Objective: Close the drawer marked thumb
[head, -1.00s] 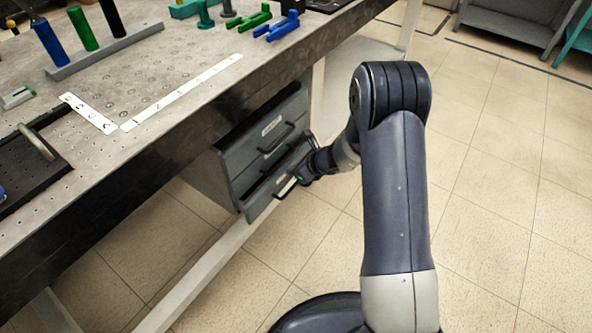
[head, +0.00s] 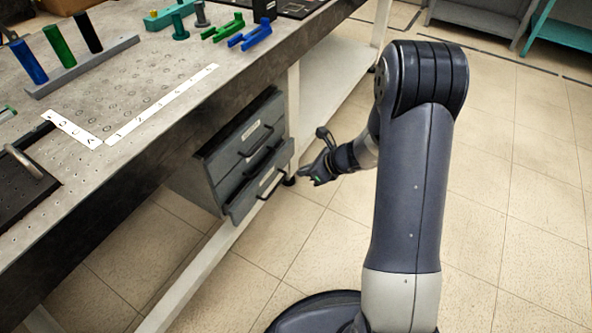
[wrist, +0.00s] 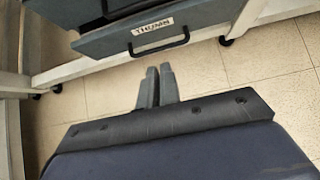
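The drawer marked THUMB (wrist: 150,33) has a grey front with a white label and a dark bar handle at the top of the wrist view. It appears to be the lower drawer (head: 240,206) of the under-bench unit in the head view. Its front stands out a little from the unit, with a dark gap above it. My gripper (head: 316,172) is right of the drawer front and apart from its handle. In the wrist view, the fingers (wrist: 158,84) are together, empty, and point toward the drawer from below in the picture.
An upper drawer (head: 236,148) sits above it under the workbench (head: 200,112). A bench leg (head: 293,110) stands beside the unit, and a pale lower rail (head: 190,268) runs below. Tiled floor (head: 520,220) on the right is clear.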

